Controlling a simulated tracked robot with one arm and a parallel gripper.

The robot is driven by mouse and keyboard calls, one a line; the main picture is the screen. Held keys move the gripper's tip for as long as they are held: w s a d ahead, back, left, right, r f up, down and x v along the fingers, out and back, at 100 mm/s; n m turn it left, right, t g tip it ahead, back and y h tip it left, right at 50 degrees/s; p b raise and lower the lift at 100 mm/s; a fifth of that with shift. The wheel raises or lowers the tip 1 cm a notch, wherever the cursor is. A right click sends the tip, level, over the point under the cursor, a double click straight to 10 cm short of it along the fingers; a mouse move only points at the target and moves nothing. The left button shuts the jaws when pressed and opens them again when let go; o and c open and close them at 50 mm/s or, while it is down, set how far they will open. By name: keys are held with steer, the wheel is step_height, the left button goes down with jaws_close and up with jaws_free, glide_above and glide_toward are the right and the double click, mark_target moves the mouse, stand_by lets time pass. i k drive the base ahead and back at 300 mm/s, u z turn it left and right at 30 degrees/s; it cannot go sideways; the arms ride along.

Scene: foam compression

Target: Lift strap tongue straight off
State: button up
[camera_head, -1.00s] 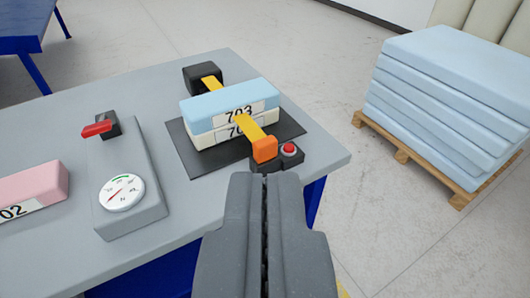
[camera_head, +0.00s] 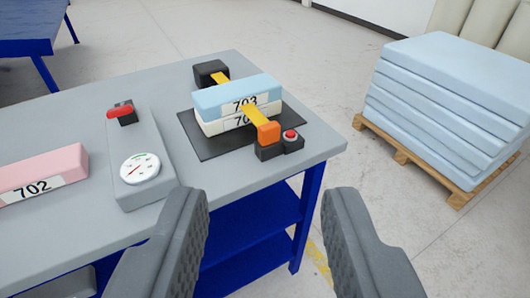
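The orange strap tongue (camera_head: 268,131) sits at the near end of the yellow strap (camera_head: 253,116), at the black buckle block (camera_head: 269,151) near the table's right edge. A red button (camera_head: 291,134) is on the black housing beside it. The strap runs over a blue foam block (camera_head: 228,96) marked 703, which lies on a cream foam block (camera_head: 215,126). The strap's far end meets a black block (camera_head: 211,72). My gripper (camera_head: 266,205) is open and empty, its fingers wide apart in front of the table, short of the tongue and touching nothing.
A dark mat (camera_head: 208,148) lies under the foam on the grey table (camera_head: 222,181). Left are a gauge box (camera_head: 142,190) with a red lever (camera_head: 120,109) and a pink block (camera_head: 45,173) marked 702. A pallet (camera_head: 405,160) of blue foam sheets stands right.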

mark_target(269, 134)
steer(key=u, duration=0.45)
steer(key=i, duration=0.9)
steer(key=z, duration=0.15)
